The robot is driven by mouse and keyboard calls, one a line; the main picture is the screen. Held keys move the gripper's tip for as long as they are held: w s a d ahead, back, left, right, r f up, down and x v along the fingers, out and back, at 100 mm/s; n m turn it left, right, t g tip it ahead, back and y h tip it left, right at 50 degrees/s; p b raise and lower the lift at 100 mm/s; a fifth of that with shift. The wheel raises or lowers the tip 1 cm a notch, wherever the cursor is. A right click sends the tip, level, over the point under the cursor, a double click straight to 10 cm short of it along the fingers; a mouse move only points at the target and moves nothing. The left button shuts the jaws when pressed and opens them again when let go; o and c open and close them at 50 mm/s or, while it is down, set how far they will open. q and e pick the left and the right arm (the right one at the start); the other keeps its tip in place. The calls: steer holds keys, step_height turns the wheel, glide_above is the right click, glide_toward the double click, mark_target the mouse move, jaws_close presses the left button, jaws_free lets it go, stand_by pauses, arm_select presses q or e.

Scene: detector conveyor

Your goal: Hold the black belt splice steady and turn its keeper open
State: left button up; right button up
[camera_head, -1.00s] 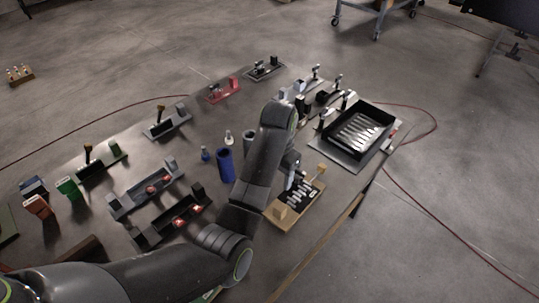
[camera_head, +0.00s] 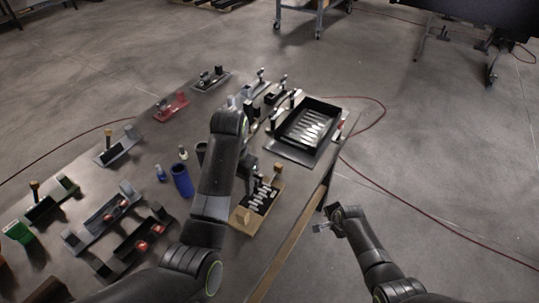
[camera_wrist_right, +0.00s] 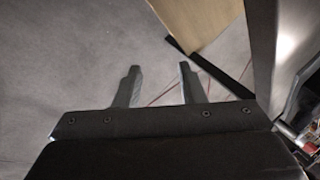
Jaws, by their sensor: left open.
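I cannot tell for sure which piece is the black belt splice. One candidate is a black fixture with red knobs (camera_head: 125,258) at the lower left of the table; another is a dark fixture on a flat plate (camera_head: 211,80) at the far edge. No keeper can be made out. My left gripper (camera_head: 249,177) is open, partly hidden behind its own arm, beside a wooden board with several silver pieces (camera_head: 243,220). My right gripper (camera_head: 324,222) hangs off the table's right edge. In the right wrist view its fingers (camera_wrist_right: 158,68) are apart with nothing between them.
A black tray of silver strips (camera_head: 335,108) stands at the table's back right. A blue cup (camera_head: 181,181) stands left of my left forearm. A red fixture (camera_head: 171,106) and a grey one (camera_head: 118,150) lie left. Open floor lies right of the table.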

mark_target(242, 213)
steer(key=w+a+r+m, duration=0.1)
steer(key=w+a+r, duration=0.1)
steer(key=w+r, duration=0.1)
steer(key=w+a+r+m, duration=0.1)
steer(key=w+a+r, duration=0.1)
steer(key=w+r, duration=0.1)
steer(key=w+a+r+m+y, duration=0.1)
steer(key=w+a+r, duration=0.1)
steer(key=r, duration=0.3)
steer(key=shift+w+m, duration=0.4)
steer(key=shift+w, duration=0.35)
arm_select(q)
step_height(242, 213, down, 18)
steer(key=shift+r, duration=0.25)
arm_select(e)
steer(key=a+r+m+g+y, duration=0.2)
steer(key=a+r+m, duration=0.3)
steer(key=a+r, duration=0.8)
steer(key=shift+w+a+r+m+g, duration=0.15)
steer(key=shift+w+a+m+g, duration=0.25)
steer(key=shift+a+g, duration=0.6)
steer(key=shift+a, duration=0.2)
arm_select(q)
jaws_close()
